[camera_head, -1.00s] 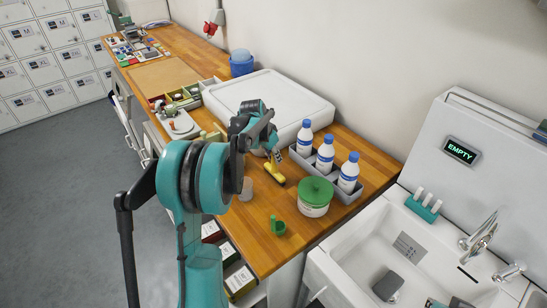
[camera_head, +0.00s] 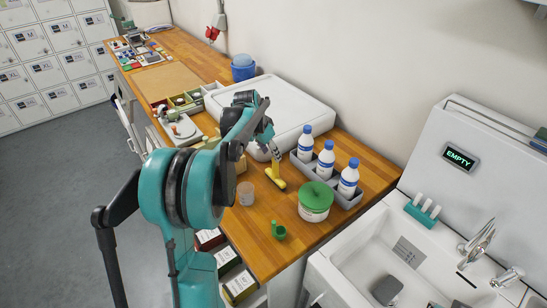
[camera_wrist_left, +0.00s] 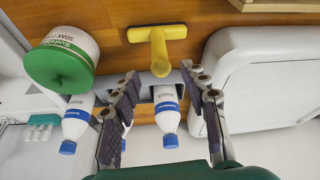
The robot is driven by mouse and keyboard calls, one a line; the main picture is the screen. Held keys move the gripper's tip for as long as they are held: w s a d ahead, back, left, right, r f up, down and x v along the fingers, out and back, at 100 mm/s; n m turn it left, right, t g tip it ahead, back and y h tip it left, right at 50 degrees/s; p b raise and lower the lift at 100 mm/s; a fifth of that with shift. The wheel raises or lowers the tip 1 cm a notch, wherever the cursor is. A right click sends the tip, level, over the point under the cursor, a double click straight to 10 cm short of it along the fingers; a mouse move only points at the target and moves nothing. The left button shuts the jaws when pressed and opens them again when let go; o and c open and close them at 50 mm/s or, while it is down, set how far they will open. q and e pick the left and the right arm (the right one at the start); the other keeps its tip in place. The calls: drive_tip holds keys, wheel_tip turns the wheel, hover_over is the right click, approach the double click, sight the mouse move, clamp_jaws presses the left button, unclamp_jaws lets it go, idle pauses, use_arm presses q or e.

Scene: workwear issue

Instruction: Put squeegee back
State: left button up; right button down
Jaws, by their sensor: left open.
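The yellow squeegee (camera_head: 277,180) is on the wooden counter (camera_head: 262,225), left of the bottle caddy. In the left wrist view the squeegee (camera_wrist_left: 157,34) shows its wide head across the top, with its short handle extending toward the space between my fingers. My left gripper (camera_head: 268,143) is above and behind the squeegee in the head view. In the left wrist view my left gripper (camera_wrist_left: 162,84) is open, its fingers apart with nothing clamped between them. The arm and hand partly hide the counter behind. My right gripper is out of view.
A grey caddy (camera_head: 342,197) holds blue-capped bottles (camera_head: 326,158). Beside it are a green-lidded tub (camera_head: 315,202), a small green scoop (camera_head: 278,229) and a clear cup (camera_head: 245,194). A white case (camera_head: 297,103) lies behind; a sink (camera_head: 390,250) is at right.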

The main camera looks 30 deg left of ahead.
use_arm(q)
drive_tip(key=v, duration=0.5)
drive_tip(key=s+d+r+n+t+y, duration=0.1)
drive_tip(key=s+d+r, duration=0.2)
drive_tip(key=s+d, duration=0.95)
drive_tip(key=s+d+f+n+t, duration=0.1)
drive_tip(key=s+d+f, duration=0.4)
drive_tip(key=s+d, duration=0.5)
drive_tip(key=shift+s+f+n+t+p, duration=0.4)
drive_tip(key=shift+s+t, duration=0.3)
drive_tip(key=shift+s, duration=0.3)
wheel_tip(320, 180, down, 6)
drive_tip(key=b, duration=0.5)
drive_tip(key=shift+r+b, duration=0.25)
drive_tip(key=shift+b, duration=0.05)
